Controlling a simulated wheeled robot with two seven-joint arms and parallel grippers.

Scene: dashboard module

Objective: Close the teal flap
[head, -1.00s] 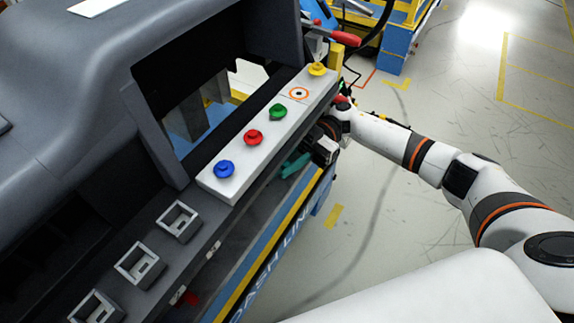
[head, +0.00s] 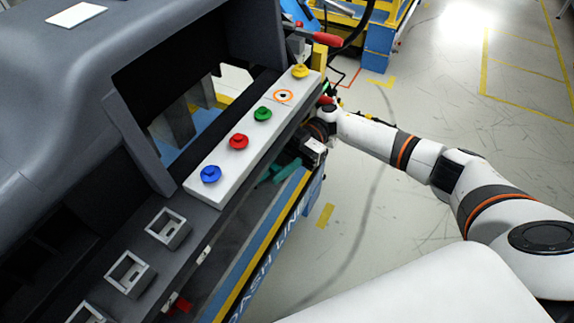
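The teal flap (head: 281,171) shows only in part, as a teal strip under the front edge of the dashboard module, below the white button panel. The panel's overhang and shadow hide the rest of it, so I cannot tell its angle well. My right gripper (head: 306,151) is at the underside of the module's right end, just above and right of the visible teal part. I cannot tell whether it touches the flap. Its fingers are dark and mostly hidden, so their opening is unclear. My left gripper is out of view.
The white panel (head: 225,182) carries blue (head: 211,174), red (head: 239,142), green (head: 263,114) and yellow (head: 300,71) knobs. Empty square sockets (head: 168,229) lie at lower left. A red-handled part (head: 326,39) stands beyond the panel. The floor to the right is open.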

